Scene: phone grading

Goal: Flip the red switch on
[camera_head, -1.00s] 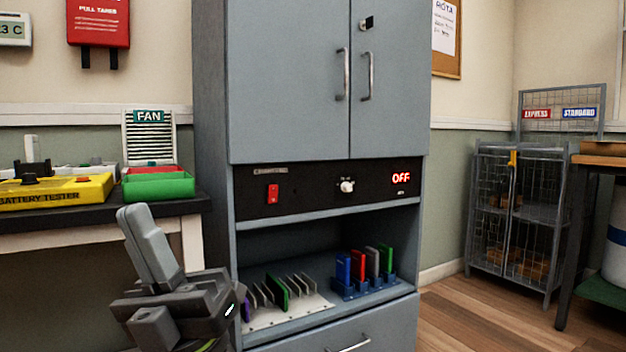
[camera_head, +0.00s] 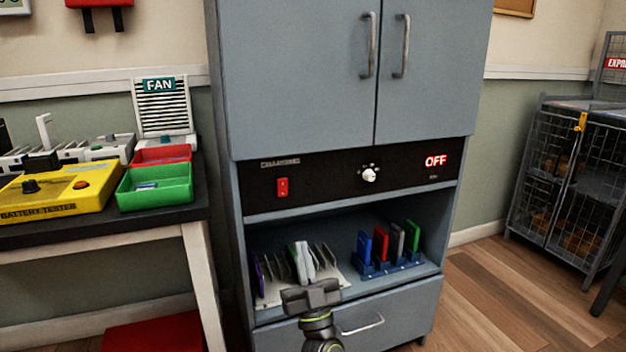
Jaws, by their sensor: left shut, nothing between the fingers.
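The red switch (camera_head: 282,187) sits at the left of the black control panel (camera_head: 325,186) on the grey cabinet. Its rocker position is too small to tell. The lit red display (camera_head: 436,160) at the panel's right reads OFF. My left gripper (camera_head: 302,250) is shut and empty, fingers pointing up and away, in front of the open shelf below the switch. It is apart from the switch and hides part of the slotted rack behind it. My right gripper is not in view.
A white knob (camera_head: 369,174) is mid-panel. The shelf below holds a white slotted rack (camera_head: 272,292) with several upright plates and a blue rack (camera_head: 372,270) with coloured phones. The left bench carries a yellow battery tester (camera_head: 55,200) and a green bin (camera_head: 150,198). The panel front is clear.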

